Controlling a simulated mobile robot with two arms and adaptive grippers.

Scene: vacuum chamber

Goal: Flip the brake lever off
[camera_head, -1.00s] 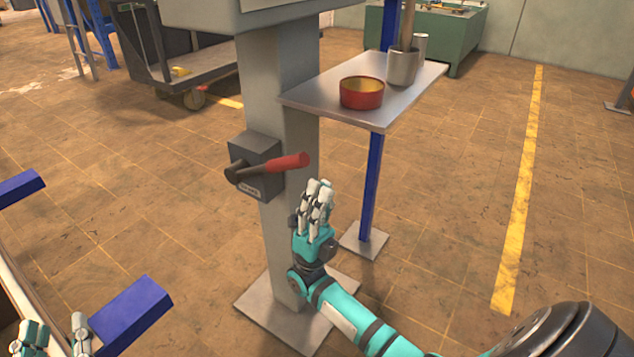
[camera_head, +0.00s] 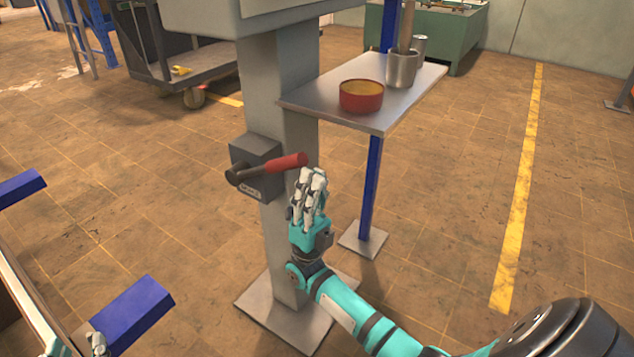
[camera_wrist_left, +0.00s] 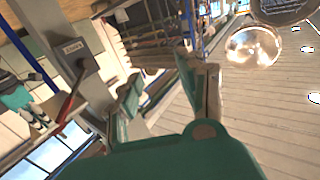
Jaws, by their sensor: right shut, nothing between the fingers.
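The brake lever has a red handle (camera_head: 287,163) on a dark pivot arm. It sticks out to the right from a grey box (camera_head: 255,152) on the column, tilted slightly up. My right gripper (camera_head: 312,178) is shut and empty, with its pale fingertips just below and beside the handle's end. I cannot tell whether they touch it. The red handle (camera_wrist_left: 69,108) and the right gripper (camera_wrist_left: 32,112) also show in the left wrist view. My left gripper (camera_head: 80,346) is mostly cut off at the bottom left, far from the lever; its opening is unclear.
The grey column (camera_head: 283,90) carries the box. A shelf (camera_head: 330,105) beside it holds a red bowl (camera_head: 361,95) and metal cups (camera_head: 402,68), above the right gripper. A blue post (camera_head: 371,190) stands to the right.

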